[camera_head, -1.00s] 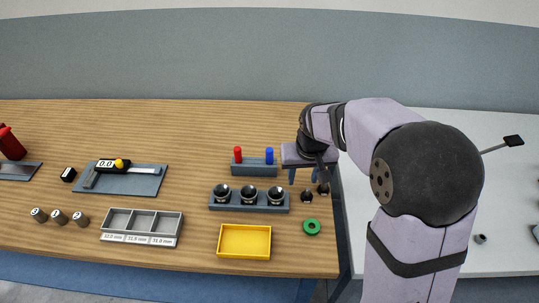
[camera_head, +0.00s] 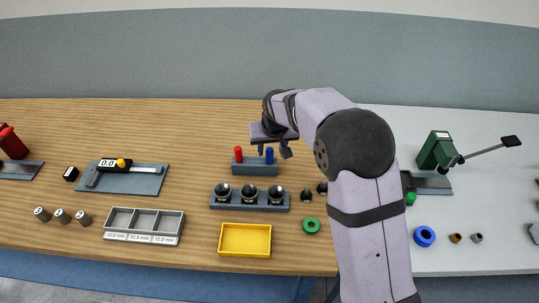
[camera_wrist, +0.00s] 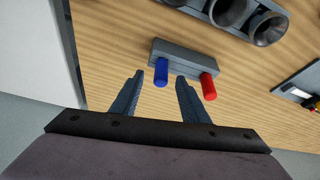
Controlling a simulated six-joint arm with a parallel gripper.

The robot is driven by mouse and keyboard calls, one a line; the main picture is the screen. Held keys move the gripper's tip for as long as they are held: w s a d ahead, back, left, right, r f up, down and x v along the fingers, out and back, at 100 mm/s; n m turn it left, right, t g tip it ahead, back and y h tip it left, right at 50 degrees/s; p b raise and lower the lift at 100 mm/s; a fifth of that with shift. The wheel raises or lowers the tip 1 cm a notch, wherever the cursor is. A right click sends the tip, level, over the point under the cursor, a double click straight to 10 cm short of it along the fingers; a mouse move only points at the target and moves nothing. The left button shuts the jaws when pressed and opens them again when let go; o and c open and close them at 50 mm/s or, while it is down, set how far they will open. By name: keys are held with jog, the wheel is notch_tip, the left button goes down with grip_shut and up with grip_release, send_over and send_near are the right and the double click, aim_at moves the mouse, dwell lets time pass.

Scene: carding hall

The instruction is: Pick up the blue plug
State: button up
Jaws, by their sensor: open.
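The blue plug (camera_head: 269,156) stands upright in the right end of a grey block (camera_head: 254,169), with a red plug (camera_head: 238,154) in its left end. In the wrist view the blue plug (camera_wrist: 161,73) shows just beyond and between the fingertips, apart from both, and the red plug (camera_wrist: 208,86) lies to the right, outside the right finger. My gripper (camera_wrist: 158,80) is open and empty. In the head view my gripper (camera_head: 271,149) hangs close over and behind the block's right part, partly hidden by my wrist.
In front of the block is a grey rack (camera_head: 249,205) with three dark cups. The wooden table behind the block is clear.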

aim_at(270, 151)
jog(key=shift+p+x, duration=1.45)
jog(key=shift+x, duration=1.1)
jog(key=shift+a, duration=0.15)
grip_shut()
